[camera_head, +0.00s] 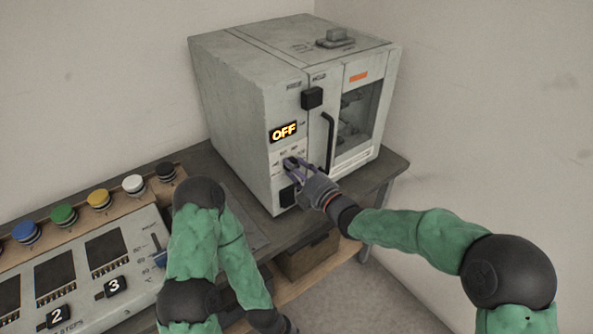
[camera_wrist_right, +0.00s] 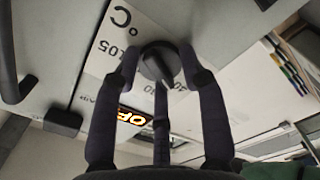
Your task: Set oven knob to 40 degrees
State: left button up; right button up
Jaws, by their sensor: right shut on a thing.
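The oven (camera_head: 232,105) is a grey box with a dark handle and a glass window on its front. Its display (camera_head: 284,132) reads OFF in yellow. The dark round knob (camera_head: 289,163) is below the display; it also shows in the right wrist view (camera_wrist_right: 158,63), with printed numbers and a degree sign around it. My right gripper (camera_head: 294,168) is at the knob, its fingers closed around it on both sides. The knob's exact setting cannot be read. My left arm reaches down in front; its gripper (camera_head: 285,326) is only partly seen at the bottom edge.
A control panel (camera_head: 130,235) with several coloured buttons, screens and a slider stands at the left on the dark table (camera_head: 392,165). Black switches sit above and below the oven display. A wooden box (camera_head: 305,258) is under the table. A wall is close on the right.

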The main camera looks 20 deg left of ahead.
jog(key=shift+a+r, duration=0.15)
jog(key=shift+r, duration=0.2)
jog(key=o, duration=1.1)
jog(key=shift+s, duration=0.1)
jog(key=shift+o, duration=0.2)
jog(key=shift+f, duration=0.2)
jog(key=v, duration=1.2)
